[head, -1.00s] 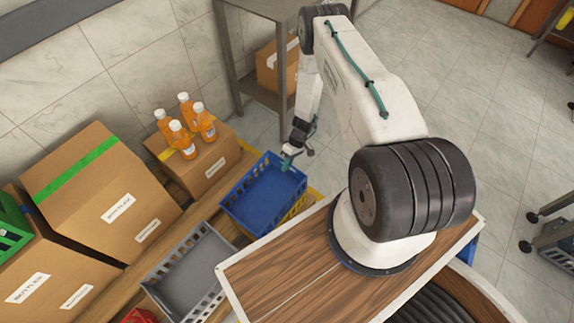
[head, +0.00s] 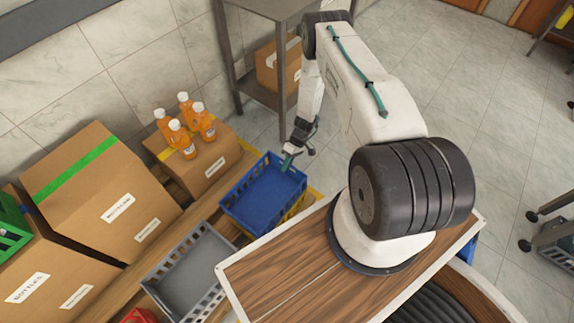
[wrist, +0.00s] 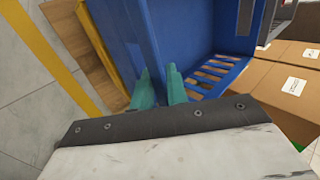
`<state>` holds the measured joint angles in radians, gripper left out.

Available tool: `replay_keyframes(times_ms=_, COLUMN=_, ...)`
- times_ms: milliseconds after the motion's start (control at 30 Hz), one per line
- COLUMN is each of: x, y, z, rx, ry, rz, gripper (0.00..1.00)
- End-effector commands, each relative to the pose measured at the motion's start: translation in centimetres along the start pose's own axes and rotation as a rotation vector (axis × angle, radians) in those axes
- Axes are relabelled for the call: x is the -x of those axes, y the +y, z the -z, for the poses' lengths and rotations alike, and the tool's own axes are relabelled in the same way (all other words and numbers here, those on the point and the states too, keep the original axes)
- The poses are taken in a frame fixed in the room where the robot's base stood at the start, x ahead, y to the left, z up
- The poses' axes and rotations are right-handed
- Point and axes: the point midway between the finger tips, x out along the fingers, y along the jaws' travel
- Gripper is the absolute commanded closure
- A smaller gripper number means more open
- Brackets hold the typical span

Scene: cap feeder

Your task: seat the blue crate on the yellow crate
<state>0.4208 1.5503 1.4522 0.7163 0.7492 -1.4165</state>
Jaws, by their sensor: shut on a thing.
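The blue crate (head: 262,196) is an open, slotted box. I cannot tell whether the two crates touch or are fully lined up. My gripper (head: 288,162) is at the blue crate's far upper wall. In the wrist view the teal fingers of my gripper (wrist: 159,86) are shut around the wall of the blue crate (wrist: 192,32), one inside and one outside. Most of the yellow crate is hidden under the blue one.
A grey crate (head: 190,272) stands on the wooden bench, at lower left of the blue crate. A carton (head: 205,170) with several orange bottles is close on the left. Larger cartons (head: 97,188) stand further left. A metal table (head: 268,12) is behind my gripper.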

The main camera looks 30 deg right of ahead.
Motion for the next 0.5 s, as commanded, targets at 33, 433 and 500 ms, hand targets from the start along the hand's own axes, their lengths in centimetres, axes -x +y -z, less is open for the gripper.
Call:
replay_keyframes(times_ms=33, x=0.02, y=-0.04, z=0.01, rx=0.0, ry=0.0, rz=0.001, gripper=1.0)
replay_keyframes(times_ms=433, x=-0.4, y=0.44, z=-0.07, rx=-0.001, ry=-0.001, rz=0.002, gripper=1.0)
replay_keyframes(times_ms=500, x=-0.52, y=0.57, z=-0.09, rx=-0.001, ry=-0.001, rz=0.002, gripper=1.0)
